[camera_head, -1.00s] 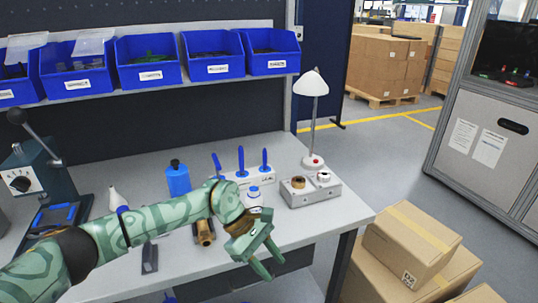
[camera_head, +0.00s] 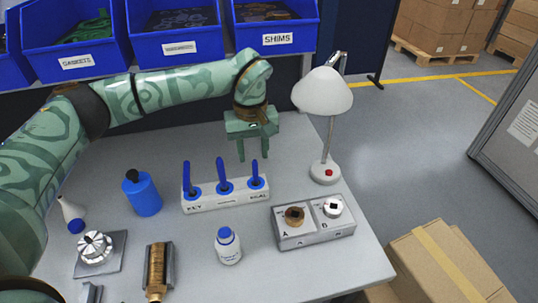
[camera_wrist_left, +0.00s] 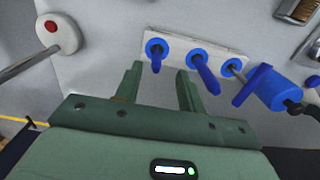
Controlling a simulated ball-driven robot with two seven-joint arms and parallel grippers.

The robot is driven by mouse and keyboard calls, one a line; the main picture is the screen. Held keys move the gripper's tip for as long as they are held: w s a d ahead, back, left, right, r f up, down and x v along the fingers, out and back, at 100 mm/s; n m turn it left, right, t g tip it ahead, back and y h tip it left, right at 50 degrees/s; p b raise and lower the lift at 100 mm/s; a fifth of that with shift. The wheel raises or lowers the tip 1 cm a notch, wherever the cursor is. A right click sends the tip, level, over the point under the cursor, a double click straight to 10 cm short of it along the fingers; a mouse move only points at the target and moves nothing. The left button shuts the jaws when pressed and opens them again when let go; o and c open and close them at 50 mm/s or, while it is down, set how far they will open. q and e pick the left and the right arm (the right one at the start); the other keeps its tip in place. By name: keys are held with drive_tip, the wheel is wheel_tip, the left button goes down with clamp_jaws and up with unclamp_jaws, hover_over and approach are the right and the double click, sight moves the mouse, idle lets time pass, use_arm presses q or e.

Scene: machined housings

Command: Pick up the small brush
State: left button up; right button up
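A white rack (camera_head: 226,198) holds three upright blue-handled tools: left (camera_head: 187,180), middle (camera_head: 222,176) and right (camera_head: 255,173). Their lower ends are hidden, so I cannot tell which is the small brush. My left gripper (camera_head: 253,157) is open and empty, pointing down behind the rack's right end, apart from the tools. In the left wrist view the open fingers (camera_wrist_left: 160,77) point towards the rack (camera_wrist_left: 190,42). The handle that is rightmost in the head view shows ahead between them (camera_wrist_left: 155,58). My right gripper is in neither view.
A white lamp (camera_head: 326,95) stands right of my left gripper. Blue bins (camera_head: 275,37) hang above.

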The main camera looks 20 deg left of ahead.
sight(254, 162)
use_arm(q)
drive_tip(key=shift+w+a+f, duration=0.1)
drive_tip(key=shift+w+f, duration=0.05)
drive_tip(key=shift+f, duration=0.1)
wheel_tip(254, 162, down, 3)
drive_tip(key=shift+f+b, duration=0.2)
drive_tip(key=shift+b, duration=0.5)
drive_tip(key=f, duration=0.2)
drive_tip(key=shift+w+f+b, duration=0.35)
drive_tip(key=shift+f, duration=0.25)
drive_tip(key=shift+s+r, duration=0.1)
clamp_jaws()
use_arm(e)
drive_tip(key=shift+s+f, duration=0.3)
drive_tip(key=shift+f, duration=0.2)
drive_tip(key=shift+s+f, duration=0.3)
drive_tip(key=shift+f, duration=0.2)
